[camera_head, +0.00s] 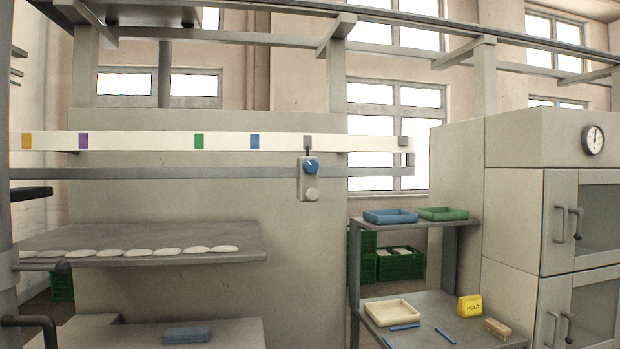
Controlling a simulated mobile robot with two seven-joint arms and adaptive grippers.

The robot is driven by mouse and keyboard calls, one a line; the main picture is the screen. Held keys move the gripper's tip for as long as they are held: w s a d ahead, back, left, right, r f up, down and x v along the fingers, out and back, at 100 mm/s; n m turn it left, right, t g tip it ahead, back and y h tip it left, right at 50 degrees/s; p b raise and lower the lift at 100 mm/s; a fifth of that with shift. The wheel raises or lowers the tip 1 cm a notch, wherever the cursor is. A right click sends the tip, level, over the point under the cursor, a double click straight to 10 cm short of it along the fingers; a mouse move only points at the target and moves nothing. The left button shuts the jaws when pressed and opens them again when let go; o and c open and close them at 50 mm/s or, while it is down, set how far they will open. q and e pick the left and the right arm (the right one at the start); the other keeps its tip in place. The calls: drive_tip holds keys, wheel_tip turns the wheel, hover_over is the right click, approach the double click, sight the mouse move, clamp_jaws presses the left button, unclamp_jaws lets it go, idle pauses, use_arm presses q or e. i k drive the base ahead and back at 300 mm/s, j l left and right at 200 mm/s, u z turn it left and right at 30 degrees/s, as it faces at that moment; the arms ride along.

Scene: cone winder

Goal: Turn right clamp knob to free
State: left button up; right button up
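A grey clamp block (303,184) sits on the grey lower rail (200,173), right of the picture's middle. On its face is a round blue knob (311,166) with a light mark; the mark's exact angle is too small to read. A pale round button (312,194) is below the knob. A thin stem rises from the clamp to a grey marker (307,141) on the white scale bar (350,142). No second clamp knob is clearly in view. Neither of my grippers is in view, and nothing touches the knob.
The scale bar carries orange, purple, green and blue marks. A grey shelf (150,258) with several white discs juts out at lower left. A stand (455,232) at right holds blue (391,216) and green (443,214) trays. Grey cabinets (515,220) stand far right.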

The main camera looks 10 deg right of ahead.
sight(310, 165)
drive_tip(key=i+l, duration=0.1)
drive_tip(key=l, duration=0.35)
drive_tip(key=i+l, duration=0.15)
drive_tip(key=l, duration=0.3)
drive_tip(key=i+l, duration=0.1)
drive_tip(key=l, duration=0.35)
drive_tip(key=i+l+u, duration=0.1)
drive_tip(key=l, duration=0.35)
